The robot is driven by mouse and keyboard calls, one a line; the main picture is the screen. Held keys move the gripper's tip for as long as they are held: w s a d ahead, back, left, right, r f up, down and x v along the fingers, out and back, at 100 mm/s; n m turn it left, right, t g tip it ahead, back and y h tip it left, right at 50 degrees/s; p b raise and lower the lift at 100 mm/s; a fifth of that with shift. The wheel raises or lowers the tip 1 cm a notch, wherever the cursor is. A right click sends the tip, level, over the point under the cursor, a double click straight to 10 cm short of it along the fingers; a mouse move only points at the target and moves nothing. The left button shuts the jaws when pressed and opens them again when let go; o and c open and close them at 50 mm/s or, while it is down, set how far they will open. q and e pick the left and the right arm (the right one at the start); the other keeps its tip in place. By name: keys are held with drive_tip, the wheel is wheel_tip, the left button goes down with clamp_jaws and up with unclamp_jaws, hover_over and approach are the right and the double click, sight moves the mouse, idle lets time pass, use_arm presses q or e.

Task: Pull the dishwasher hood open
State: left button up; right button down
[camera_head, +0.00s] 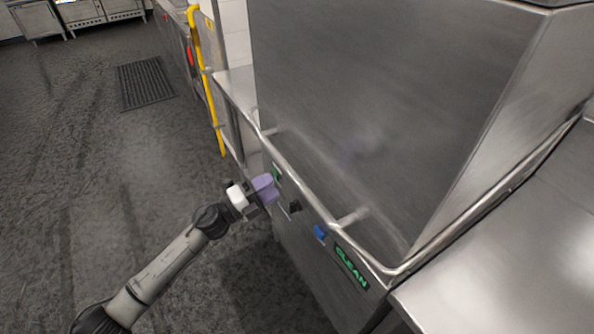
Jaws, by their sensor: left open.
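The dishwasher hood (380,110) is a large brushed steel box in the upper right of the head view. Its lower edge sits down near the machine's base, so it looks closed. A steel bar handle (310,196) runs along the front at the hood's lower edge, held by short posts. My left gripper (266,188) has purple fingers and is open. It is beside the front panel, just below and left of the bar, and looks empty. Whether it touches the panel or bar I cannot tell. My right gripper does not show.
The front panel carries a green "CLEAN" label (351,268), a blue button (320,232) and a dark knob (295,206). A steel counter (500,260) adjoins at right. A yellow pipe (206,80) stands behind. A dark floor mat (144,83) lies on open grey floor at left.

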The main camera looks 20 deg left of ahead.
use_arm(q)
drive_tip(key=x, duration=0.9)
drive_tip(key=shift+b, duration=0.35)
drive_tip(key=shift+c, duration=0.5)
clamp_jaws()
